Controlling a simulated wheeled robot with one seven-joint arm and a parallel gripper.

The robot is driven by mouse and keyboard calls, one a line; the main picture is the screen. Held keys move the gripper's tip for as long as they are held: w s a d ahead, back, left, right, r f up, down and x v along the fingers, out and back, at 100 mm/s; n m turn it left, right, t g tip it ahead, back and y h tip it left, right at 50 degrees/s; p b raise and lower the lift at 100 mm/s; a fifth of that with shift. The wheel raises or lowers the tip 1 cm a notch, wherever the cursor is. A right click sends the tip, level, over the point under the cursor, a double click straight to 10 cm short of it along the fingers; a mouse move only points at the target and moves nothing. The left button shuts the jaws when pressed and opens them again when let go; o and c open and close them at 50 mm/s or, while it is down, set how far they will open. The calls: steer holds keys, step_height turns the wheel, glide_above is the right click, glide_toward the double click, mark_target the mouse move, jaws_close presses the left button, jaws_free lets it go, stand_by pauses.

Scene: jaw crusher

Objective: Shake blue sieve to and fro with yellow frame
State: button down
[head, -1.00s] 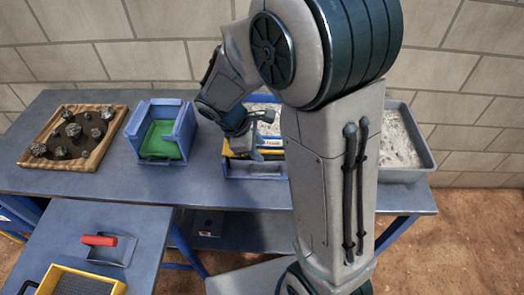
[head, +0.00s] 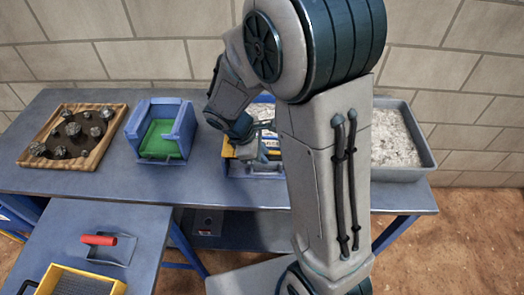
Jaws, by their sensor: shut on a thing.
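The blue sieve (head: 265,170) stands on the far table, partly hidden behind my arm. A yellow frame (head: 228,151) sits within its blue walls, with pale material showing behind it. My gripper (head: 262,152) is down at the front of the yellow frame and is shut on it. The fingertips are small and partly hidden, so the exact grip is unclear.
Left of the sieve stand a blue box with a green floor (head: 160,138) and a wooden tray of dark rocks (head: 72,136). A grey tray of pale gravel (head: 405,174) stands right. A red-handled scoop (head: 110,247) and a yellow-rimmed tray (head: 112,287) lie on the near table.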

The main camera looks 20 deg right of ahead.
steer(key=shift+s+a, duration=0.15)
steer(key=shift+s, duration=0.35)
steer(key=c, duration=1.4)
jaws_free()
steer(key=shift+o, duration=0.2)
steer(key=v, duration=1.4)
steer(key=shift+f, duration=0.1)
